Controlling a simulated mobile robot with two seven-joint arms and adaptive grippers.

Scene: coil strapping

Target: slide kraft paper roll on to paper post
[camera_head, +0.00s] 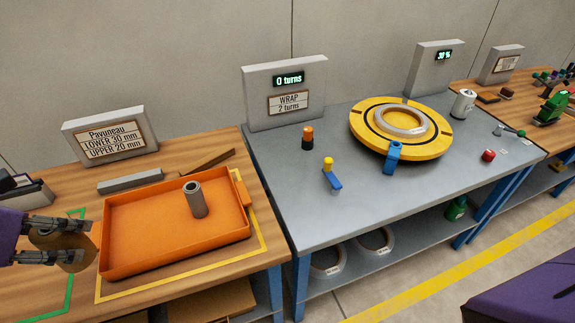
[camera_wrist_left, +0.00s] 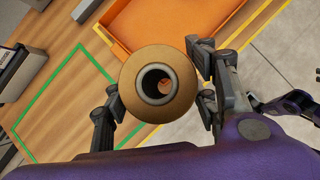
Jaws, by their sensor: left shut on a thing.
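The brown kraft paper roll (camera_head: 76,256) is between the fingers of my left gripper (camera_head: 82,241), at the left edge of the head view. In the left wrist view the roll (camera_wrist_left: 184,98) shows end-on, with a grey-rimmed hollow core. A finger lies on each side of it. The roll is left of the orange tray (camera_head: 173,259) and apart from it. A grey upright cylinder (camera_head: 196,203) with a hollow top stands in the tray; I take it as the paper post, though no label confirms this.
A sign (camera_head: 109,140) stands behind the tray, with a grey bar (camera_head: 130,181) before it. A green outline (camera_head: 68,290) marks the wooden bench. The grey table (camera_head: 310,220) to the right bears a yellow turntable (camera_head: 440,145) and small posts.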

